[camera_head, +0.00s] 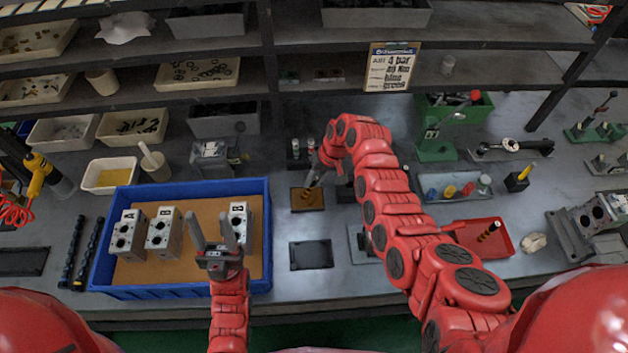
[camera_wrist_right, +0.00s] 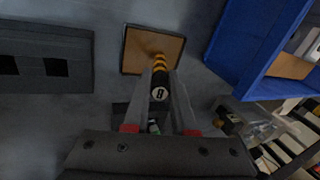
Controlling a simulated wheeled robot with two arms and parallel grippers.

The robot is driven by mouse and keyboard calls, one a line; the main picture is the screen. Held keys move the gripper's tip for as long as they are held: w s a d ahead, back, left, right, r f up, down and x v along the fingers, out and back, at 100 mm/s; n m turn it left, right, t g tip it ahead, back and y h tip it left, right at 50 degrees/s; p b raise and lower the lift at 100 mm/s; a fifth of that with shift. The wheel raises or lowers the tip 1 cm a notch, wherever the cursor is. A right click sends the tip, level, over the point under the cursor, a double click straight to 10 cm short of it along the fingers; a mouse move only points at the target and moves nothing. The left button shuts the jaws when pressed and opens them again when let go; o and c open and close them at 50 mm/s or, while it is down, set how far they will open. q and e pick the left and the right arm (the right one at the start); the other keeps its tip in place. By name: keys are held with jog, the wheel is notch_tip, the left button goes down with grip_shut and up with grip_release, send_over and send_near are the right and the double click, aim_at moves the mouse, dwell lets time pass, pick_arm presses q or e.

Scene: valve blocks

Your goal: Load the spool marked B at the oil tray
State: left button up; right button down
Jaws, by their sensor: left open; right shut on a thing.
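The spool marked B (camera_wrist_right: 159,88) is dark with yellow-orange bands. My right gripper (camera_wrist_right: 160,85) is shut on it, with the letter end facing the wrist camera. Its far end points at the small oil tray (camera_wrist_right: 131,66), which has an amber-brown floor; I cannot tell whether it touches. In the head view my right gripper (camera_head: 314,178) is just above the oil tray (camera_head: 294,204), and the spool is mostly hidden there. My left gripper (camera_head: 216,228) is open and empty above the blue bin (camera_head: 180,291). The valve block marked B (camera_head: 162,233) stands in that bin.
Valve block A (camera_head: 128,236) and a third block (camera_head: 240,221) stand in the blue bin, the third close to my left gripper. A dark flat tray (camera_head: 311,255) lies in front of the oil tray. A red tray (camera_head: 508,250) holds another banded spool (camera_head: 489,231).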

jog(key=shift+r+p, duration=0.65)
jog(key=shift+r, duration=0.45)
jog(key=shift+r+p, duration=0.7)
jog(key=shift+r, duration=1.65)
jog(key=shift+s, duration=0.1)
